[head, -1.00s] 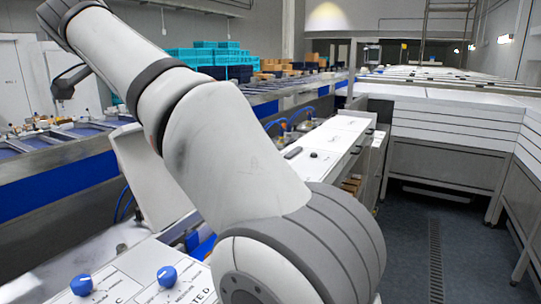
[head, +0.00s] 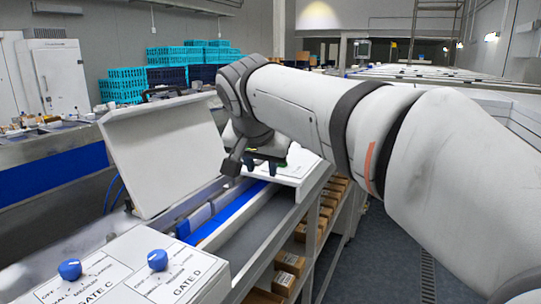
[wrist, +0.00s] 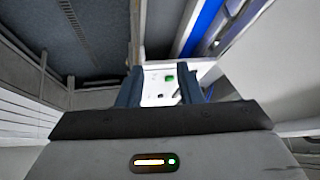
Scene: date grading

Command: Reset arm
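My white arm reaches in from the right of the head view, bends at a dark-banded joint and points down. My gripper (head: 261,164) hangs over the far end of the machine, by a white panel with a green button (head: 281,162). In the wrist view my gripper (wrist: 160,88) has its two dark fingers apart with nothing held between them. The white panel (wrist: 153,98) and green button (wrist: 170,78) show beyond the gap. I cannot tell how far the fingertips are above the panel.
A raised white lid (head: 165,155) stands left of my gripper, beside a blue conveyor belt (head: 232,215). The Gate C knob (head: 70,269) and Gate D knob (head: 157,260) are in front. Cartons (head: 285,282) sit on shelves below. Teal crates (head: 166,56) are stacked behind.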

